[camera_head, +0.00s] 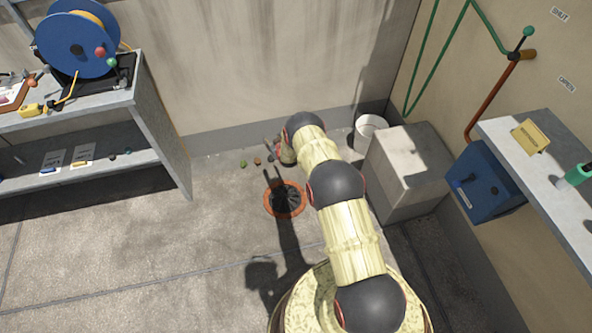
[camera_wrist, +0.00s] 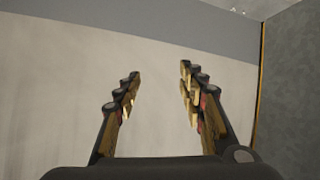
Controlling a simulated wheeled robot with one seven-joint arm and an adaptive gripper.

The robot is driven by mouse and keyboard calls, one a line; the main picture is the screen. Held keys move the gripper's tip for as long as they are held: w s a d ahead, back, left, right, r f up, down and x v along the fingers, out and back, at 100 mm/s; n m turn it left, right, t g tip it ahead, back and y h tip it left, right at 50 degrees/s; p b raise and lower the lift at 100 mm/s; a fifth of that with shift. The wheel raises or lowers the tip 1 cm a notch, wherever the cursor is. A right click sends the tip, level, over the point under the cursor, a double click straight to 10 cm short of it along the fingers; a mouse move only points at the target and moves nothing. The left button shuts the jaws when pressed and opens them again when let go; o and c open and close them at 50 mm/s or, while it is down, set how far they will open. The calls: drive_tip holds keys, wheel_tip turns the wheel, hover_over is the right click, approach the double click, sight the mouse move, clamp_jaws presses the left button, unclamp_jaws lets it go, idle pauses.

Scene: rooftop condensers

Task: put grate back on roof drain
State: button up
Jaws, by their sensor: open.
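The roof drain (camera_head: 285,199) is an orange-red ring on the floor with a dark inside; radial dark shapes show in it, and I cannot tell whether they are a grate. I cannot make out a separate grate in either view. My gripper (camera_wrist: 160,72) shows in the wrist view with its two gold-padded fingers apart and nothing between them. In the head view my arm reaches past the right side of the drain toward the wall; its end is small and partly hidden, beyond the drain.
Small green and brown bits (camera_head: 257,161) lie beyond the drain. A white bucket (camera_head: 370,130) and a grey box (camera_head: 408,168) stand right of my arm. A shelf unit (camera_head: 160,130) stands left, a wall shelf (camera_head: 545,165) right. The floor left of the drain is clear.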

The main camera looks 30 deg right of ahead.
drive_tip(key=w+a+r+g, duration=0.1)
drive_tip(key=a+r, duration=0.1)
drive_tip(key=r, duration=1)
drive_tip(key=w+a+r, duration=0.1)
drive_tip(key=r, duration=1.2)
drive_tip(key=s+a+r+g, duration=0.15)
drive_tip(key=s+r, duration=0.25)
drive_tip(key=r, duration=0.4)
drive_tip(key=s+a+r, duration=0.3)
drive_tip(key=s+r, duration=0.1)
drive_tip(key=r, duration=0.4)
drive_tip(key=s+a+r, duration=0.3)
drive_tip(key=s+r, duration=0.1)
drive_tip(key=r, duration=0.4)
drive_tip(key=s+a+r+g, duration=0.15)
drive_tip(key=s+r, duration=0.25)
drive_tip(key=s, duration=0.4)
drive_tip(key=s+a+r+y, duration=0.15)
drive_tip(key=s+r, duration=0.25)
drive_tip(key=s, duration=0.4)
drive_tip(key=s+a+r, duration=0.3)
drive_tip(key=s+r, duration=0.1)
drive_tip(key=s, duration=0.4)
drive_tip(key=s+a+f+g, duration=0.1)
drive_tip(key=s+a, duration=0.2)
drive_tip(key=s, duration=1.9)
drive_tip(key=shift+a+m+g, duration=0.2)
drive_tip(key=shift+m+g, duration=0.1)
drive_tip(key=shift+g, duration=0.1)
drive_tip(key=shift+s+f, duration=0.1)
